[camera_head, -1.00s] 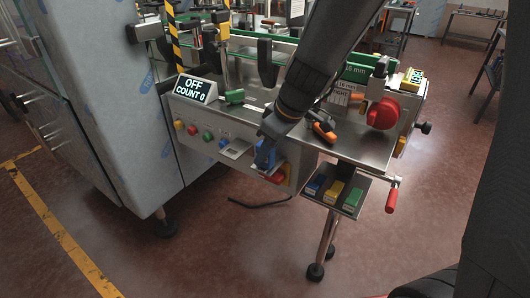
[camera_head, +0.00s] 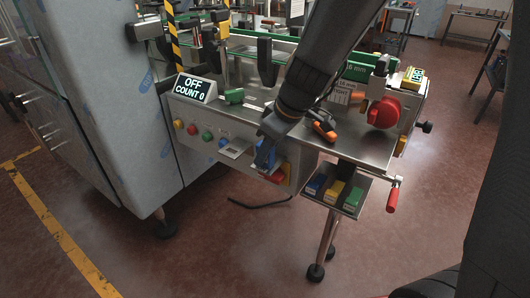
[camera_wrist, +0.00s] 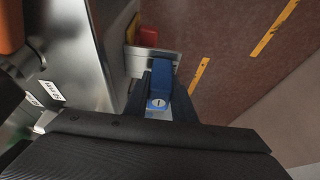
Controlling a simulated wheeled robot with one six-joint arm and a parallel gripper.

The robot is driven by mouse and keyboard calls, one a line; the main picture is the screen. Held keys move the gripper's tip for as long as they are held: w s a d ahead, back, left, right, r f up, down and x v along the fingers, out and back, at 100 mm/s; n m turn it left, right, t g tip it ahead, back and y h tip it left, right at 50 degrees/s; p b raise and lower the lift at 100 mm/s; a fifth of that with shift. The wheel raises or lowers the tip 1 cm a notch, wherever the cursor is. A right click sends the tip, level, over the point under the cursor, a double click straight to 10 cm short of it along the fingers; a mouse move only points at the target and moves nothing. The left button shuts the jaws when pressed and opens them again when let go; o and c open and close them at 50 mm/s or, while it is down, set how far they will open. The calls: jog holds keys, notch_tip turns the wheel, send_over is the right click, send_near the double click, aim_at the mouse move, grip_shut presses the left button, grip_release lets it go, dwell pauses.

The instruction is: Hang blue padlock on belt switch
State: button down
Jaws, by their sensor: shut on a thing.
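My gripper (camera_head: 264,158) is shut on the blue padlock (camera_head: 261,146) at the front panel of the machine. In the wrist view the blue padlock (camera_wrist: 160,84) sits between the two dark fingers, its keyhole end facing the camera. The belt switch (camera_head: 279,173), red and yellow, is on the panel just right of and below the gripper. In the wrist view its red part (camera_wrist: 148,36) shows just beyond the padlock. The shackle is hidden, so I cannot tell whether it touches the switch.
A small shelf (camera_head: 331,206) with blue, yellow and green blocks hangs at the right, near a red-handled crank (camera_head: 393,196). An orange-and-black tool (camera_head: 324,131) lies on the machine top. Panel buttons (camera_head: 192,129) are to the left.

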jog(key=c, duration=1.4)
grip_release()
jog(key=shift+f, duration=0.1)
jog(key=v, duration=0.8)
jog(key=s+d+f+m+g+h, duration=0.1)
jog(key=s+d+f+m, duration=0.3)
jog(key=s+d+m, duration=0.1)
jog(key=s+d+f+m+g+h, duration=0.1)
jog(key=s+d+f+m+h, duration=0.1)
jog(key=s+d+f+m, duration=0.2)
jog(key=s+d+m, duration=0.1)
jog(key=s+d, duration=0.2)
jog(key=s, duration=0.1)
jog(key=shift+f+g+h, duration=0.3)
jog(key=shift+f+g, duration=0.1)
